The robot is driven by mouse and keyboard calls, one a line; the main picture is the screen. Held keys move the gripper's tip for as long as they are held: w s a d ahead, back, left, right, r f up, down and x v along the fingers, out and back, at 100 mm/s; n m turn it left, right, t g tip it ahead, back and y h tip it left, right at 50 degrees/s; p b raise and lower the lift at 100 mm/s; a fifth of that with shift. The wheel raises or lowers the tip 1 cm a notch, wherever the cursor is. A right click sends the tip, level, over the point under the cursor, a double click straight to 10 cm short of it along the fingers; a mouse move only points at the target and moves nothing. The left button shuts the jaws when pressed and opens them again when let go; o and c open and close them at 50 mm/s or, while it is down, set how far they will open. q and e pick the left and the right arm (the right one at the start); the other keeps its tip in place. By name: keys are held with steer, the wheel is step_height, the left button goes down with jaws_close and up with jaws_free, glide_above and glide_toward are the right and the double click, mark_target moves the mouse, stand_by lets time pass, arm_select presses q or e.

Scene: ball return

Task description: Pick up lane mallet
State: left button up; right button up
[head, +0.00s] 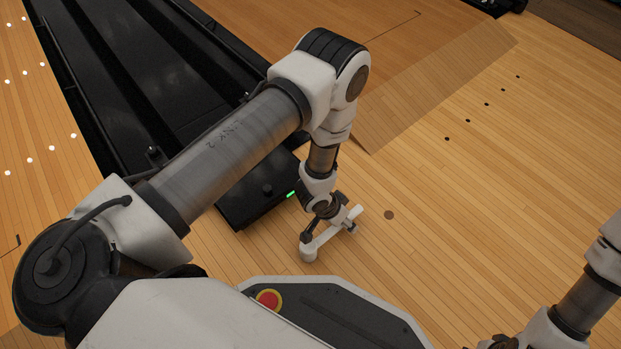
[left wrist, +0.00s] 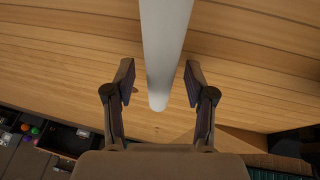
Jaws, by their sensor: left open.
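A pale, round-ended bar, seemingly the lane mallet (head: 322,240), is low over or on the wooden floor below my left arm in the head view. In the left wrist view the pale bar (left wrist: 166,45) runs in from the top edge, and its rounded end lies between the fingers. The rest of it is out of that view. My left gripper (left wrist: 158,82) is open, with a finger on each side of the bar and a visible gap to both. In the head view my left gripper (head: 328,215) is small and partly hidden. My right gripper (head: 497,342) is cut off at the bottom edge.
A black lane structure (head: 150,75) runs up the left, its near end by my left wrist. Coloured balls (left wrist: 35,131) show at lower left in the wrist view.

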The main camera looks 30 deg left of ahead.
arm_select(q)
steer(key=shift+w+f, duration=0.1)
steer(key=shift+f, duration=0.1)
jaws_close()
arm_select(e)
steer(key=shift+w+f, duration=0.1)
steer(key=shift+f, duration=0.05)
